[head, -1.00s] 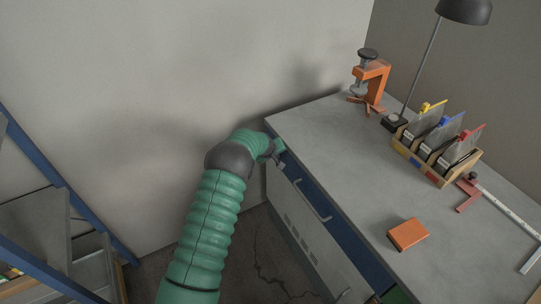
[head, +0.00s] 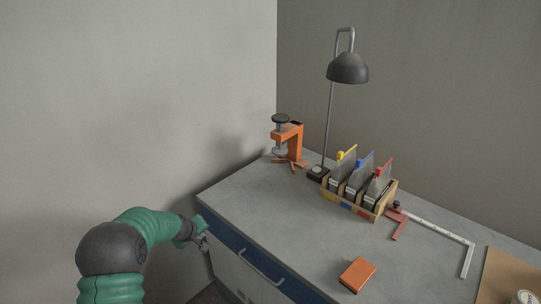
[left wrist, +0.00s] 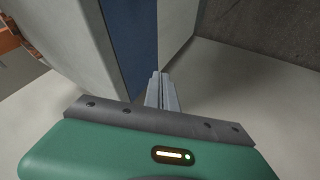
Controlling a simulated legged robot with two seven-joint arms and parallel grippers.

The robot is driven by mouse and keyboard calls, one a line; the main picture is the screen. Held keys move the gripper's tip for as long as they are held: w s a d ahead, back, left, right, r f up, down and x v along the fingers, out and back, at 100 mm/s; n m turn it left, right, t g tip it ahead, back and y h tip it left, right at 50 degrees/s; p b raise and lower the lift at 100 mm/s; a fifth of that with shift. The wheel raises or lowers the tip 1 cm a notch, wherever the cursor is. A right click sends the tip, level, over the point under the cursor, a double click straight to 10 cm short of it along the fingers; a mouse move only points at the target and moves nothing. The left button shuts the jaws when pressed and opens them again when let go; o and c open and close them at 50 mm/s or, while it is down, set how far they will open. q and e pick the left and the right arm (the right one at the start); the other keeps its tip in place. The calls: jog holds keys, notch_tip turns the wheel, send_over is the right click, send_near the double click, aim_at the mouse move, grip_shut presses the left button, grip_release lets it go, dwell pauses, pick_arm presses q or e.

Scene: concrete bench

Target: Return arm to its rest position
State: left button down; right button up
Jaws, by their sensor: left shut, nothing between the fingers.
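My left arm comes in from the lower left in the head view, green with a dark elbow. Its gripper (head: 203,241) is beside the bench's left corner, near the blue drawer front (head: 230,244). In the left wrist view the gripper fingers (left wrist: 161,92) are together with nothing between them, and the bench's blue and pale faces stand just beyond them. I cannot tell whether the fingers touch the bench. My right gripper is not in view.
The grey bench top (head: 270,220) holds an orange clamp (head: 292,144), a black lamp (head: 347,69), a wooden rack (head: 350,207) with several tagged plates, an orange block (head: 357,274) and a metal square (head: 440,233). A brown board (head: 508,275) lies at the right. A wall stands behind the arm.

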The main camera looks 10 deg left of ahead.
pick_arm(q)
jog(key=s+d+r+m+p, duration=0.3)
jog(key=s+d+r, duration=0.15)
jog(key=d, duration=0.25)
jog(key=s+d+r+m+g+p, duration=0.1)
jog(key=s+d+r+m+p, duration=0.1)
jog(key=s+d, duration=0.3)
jog(key=s+d+r+m+g+p, duration=0.1)
jog(key=s+d, duration=0.4)
jog(key=s, duration=0.6)
jog(key=s+d+r+m+g+h+p, duration=0.1)
jog(key=s+d+r+m+g+p, duration=0.1)
jog(key=s+d+r+m, duration=0.3)
jog(key=s, duration=0.4)
jog(key=shift+r+p, duration=0.35)
jog(key=shift+a, duration=0.15)
jog(key=shift+s+a+f, duration=0.1)
jog(key=shift+a, duration=0.2)
